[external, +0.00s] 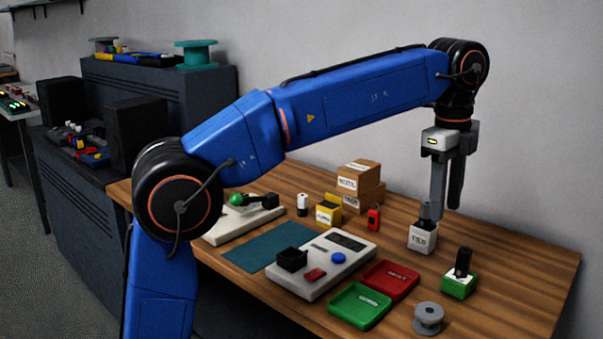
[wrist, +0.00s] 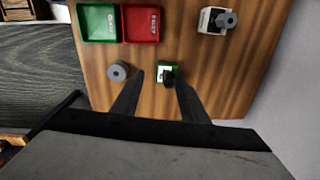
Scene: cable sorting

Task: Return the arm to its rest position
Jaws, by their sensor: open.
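My blue arm reaches out over the wooden table (external: 525,275) from the left. My gripper (external: 447,205) hangs pointing down above the right part of the table, open and with nothing between its fingers. In the wrist view the two dark fingers (wrist: 160,80) stand apart. A green block (external: 459,287) with a black piece upright in it is on the table below; in the wrist view the green block (wrist: 161,75) shows between the fingertips, lower down. A white labelled box (external: 423,240) with a grey cylindrical piece in it stands behind the green block.
A red tray (external: 390,281) and a green tray (external: 360,306) lie near the front edge, with a grey spool (external: 428,318) beside them. A white tester (external: 322,265), yellow box (external: 328,210) and cardboard boxes (external: 359,180) stand farther left. A grey wall closes off the back.

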